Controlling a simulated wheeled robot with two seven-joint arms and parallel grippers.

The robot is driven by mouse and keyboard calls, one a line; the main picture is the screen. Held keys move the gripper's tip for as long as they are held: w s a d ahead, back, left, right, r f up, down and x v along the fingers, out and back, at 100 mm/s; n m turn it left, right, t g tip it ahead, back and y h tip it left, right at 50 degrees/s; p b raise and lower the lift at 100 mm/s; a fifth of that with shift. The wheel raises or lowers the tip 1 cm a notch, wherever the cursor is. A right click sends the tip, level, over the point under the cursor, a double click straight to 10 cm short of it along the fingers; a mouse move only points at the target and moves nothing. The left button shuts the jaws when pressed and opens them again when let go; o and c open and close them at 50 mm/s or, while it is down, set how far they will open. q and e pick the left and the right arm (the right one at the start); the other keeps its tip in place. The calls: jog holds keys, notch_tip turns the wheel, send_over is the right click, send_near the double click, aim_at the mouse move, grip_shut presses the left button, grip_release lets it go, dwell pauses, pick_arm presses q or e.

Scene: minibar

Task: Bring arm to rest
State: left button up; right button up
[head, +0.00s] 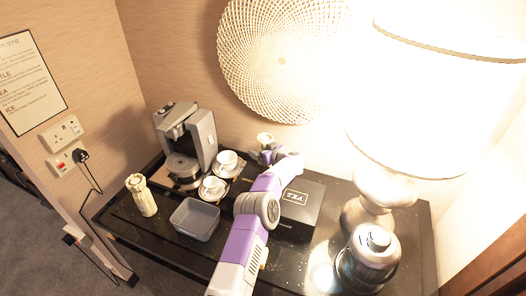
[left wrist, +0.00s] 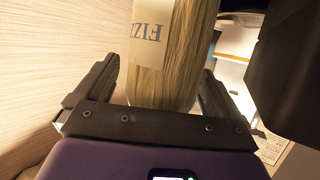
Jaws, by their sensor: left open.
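My left arm reaches across the counter in the head view, with its gripper (head: 268,155) at the far side near the wall. In the left wrist view the left gripper (left wrist: 158,90) is open, with one dark finger on each side of a streaky, pale golden bottle (left wrist: 172,75). The bottle's label reads "FIZZ" upside down. I cannot tell whether the fingers touch it. In the head view a pale bottle top (head: 265,139) shows just behind the gripper; its lower part is hidden. My right gripper is not in view.
A woven disc (head: 282,60) hangs above.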

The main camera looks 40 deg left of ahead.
pick_arm(q)
notch_tip(320, 180, up, 10)
jog(key=shift+f+p, duration=0.2)
jog(key=shift+p, duration=0.3)
jog(key=shift+r, duration=0.1)
